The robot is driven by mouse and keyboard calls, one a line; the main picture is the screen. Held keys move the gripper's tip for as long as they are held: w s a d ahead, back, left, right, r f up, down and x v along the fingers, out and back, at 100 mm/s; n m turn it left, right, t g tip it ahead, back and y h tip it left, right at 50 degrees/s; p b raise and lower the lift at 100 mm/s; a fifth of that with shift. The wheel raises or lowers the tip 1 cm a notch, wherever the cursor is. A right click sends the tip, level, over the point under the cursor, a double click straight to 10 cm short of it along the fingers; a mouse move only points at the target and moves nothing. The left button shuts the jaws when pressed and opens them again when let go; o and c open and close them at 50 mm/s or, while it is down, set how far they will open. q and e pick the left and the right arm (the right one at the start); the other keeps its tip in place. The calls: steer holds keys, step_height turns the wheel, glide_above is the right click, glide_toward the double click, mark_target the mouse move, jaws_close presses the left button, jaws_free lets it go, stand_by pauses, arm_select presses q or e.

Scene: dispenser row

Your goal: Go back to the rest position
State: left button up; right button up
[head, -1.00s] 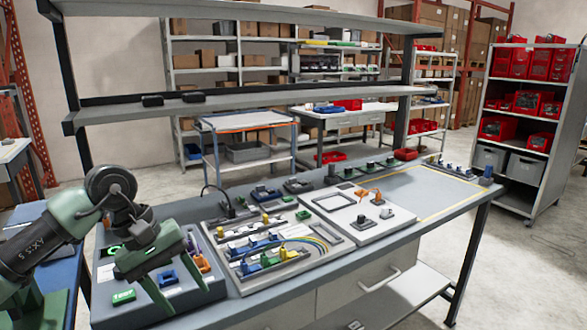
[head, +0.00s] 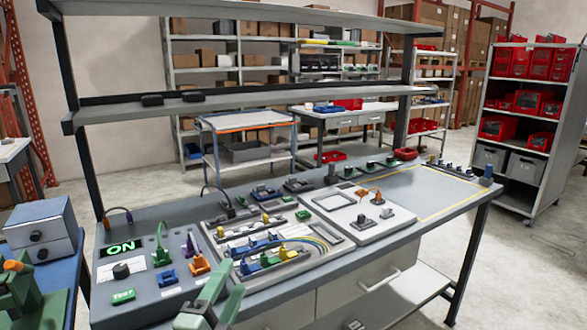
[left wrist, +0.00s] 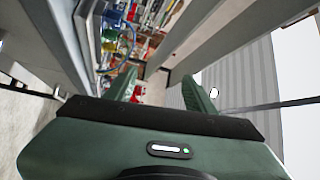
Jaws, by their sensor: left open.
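My left gripper (head: 222,303) is at the bottom edge of the head view, in front of the workbench's near edge. Its green fingers point up and are apart, with nothing held. In the left wrist view the two fingers (left wrist: 158,92) also stand apart with an empty gap. Most of the left arm is outside the head view. My right gripper is not in view.
The workbench (head: 408,205) carries a control panel (head: 190,291) with a lit ON display (head: 120,248), a grey board (head: 210,237) with coloured connectors, and a white board (head: 335,228). A grey drawer box (head: 40,222) stands at the left. Floor at right is clear.

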arm_select(q)
steer(key=s+a+f+n+g+y, duration=0.2)
steer(key=a+f+n, duration=0.15)
steer(key=f, duration=0.25)
steer(key=s+a+f+n+g+y, duration=0.2)
steer(key=s+f+n+g, duration=0.15)
steer(key=f, duration=0.25)
steer(key=s+a+f+n+g, duration=0.2)
steer(key=s+f+n+g, duration=0.3)
steer(key=s+f, duration=0.55)
steer(key=s+a+f+n+g, duration=0.1)
steer(key=s+f+n+g, duration=0.5)
steer(key=s, duration=0.7)
step_height(320, 180, down, 27)
steer(key=s+m, duration=0.2)
steer(key=s+a+f+g, duration=0.2)
steer(key=s+a+f, duration=0.1)
steer(key=s+f, duration=1.1)
steer(key=shift+s+f+y+p, duration=0.4)
steer(key=shift+s, duration=0.75)
